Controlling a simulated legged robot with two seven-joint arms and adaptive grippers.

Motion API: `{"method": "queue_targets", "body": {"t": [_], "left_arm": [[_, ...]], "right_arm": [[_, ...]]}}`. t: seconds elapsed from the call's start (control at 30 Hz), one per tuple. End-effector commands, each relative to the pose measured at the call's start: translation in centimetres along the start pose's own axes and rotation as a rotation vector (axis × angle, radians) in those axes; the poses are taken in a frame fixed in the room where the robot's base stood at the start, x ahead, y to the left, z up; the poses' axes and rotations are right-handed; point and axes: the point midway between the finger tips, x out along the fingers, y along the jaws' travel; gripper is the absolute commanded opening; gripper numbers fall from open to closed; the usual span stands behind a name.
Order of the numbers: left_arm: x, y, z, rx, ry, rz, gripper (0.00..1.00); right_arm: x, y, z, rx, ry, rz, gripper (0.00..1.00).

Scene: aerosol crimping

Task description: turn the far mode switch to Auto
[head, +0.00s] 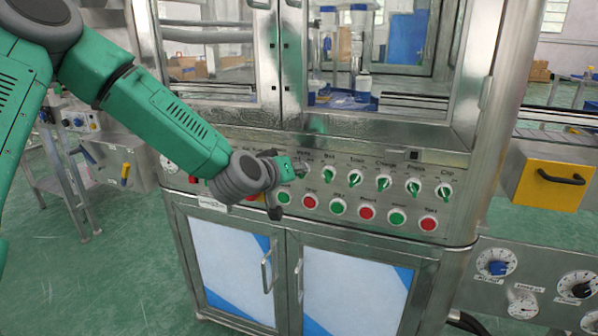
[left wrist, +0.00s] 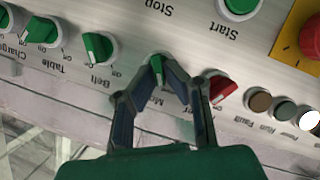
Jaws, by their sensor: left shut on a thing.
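The mode switch is a small green knob (left wrist: 157,68) on the metal panel, seen upside down in the left wrist view, with a partly covered label starting "Mo". My left gripper (left wrist: 164,64) has its two fingertips closed together on this knob. In the head view my left gripper (head: 295,172) reaches in from the left to the switch row on the cabinet front and hides most of that knob. Which way the knob points cannot be told. My right gripper is out of view.
The green Belt knob (left wrist: 97,47) sits beside it, with a red knob (left wrist: 222,89) on the other side. More green knobs (head: 383,183) continue right, above green and red buttons (head: 367,212). A red button (left wrist: 311,38) on yellow is nearby. Cabinet door handles (head: 267,270) protrude below.

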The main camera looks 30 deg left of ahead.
Motion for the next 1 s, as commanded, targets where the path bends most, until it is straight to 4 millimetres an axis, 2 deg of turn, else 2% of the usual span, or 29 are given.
{"method": "queue_targets", "body": {"t": [0.47, 0.67, 1.0], "left_arm": [[-0.1, 0.2, 0.5, 0.036, -0.016, -0.009, 0.0], [-0.2, 0.6, 0.4, 0.132, -0.02, -0.045, 0.0], [-0.2, 0.9, 0.5, 0.414, -0.02, -0.156, 0.0]], "right_arm": [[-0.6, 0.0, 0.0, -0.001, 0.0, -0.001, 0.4], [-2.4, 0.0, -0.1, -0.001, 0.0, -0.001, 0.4], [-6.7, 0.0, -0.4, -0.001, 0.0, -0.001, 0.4]]}}
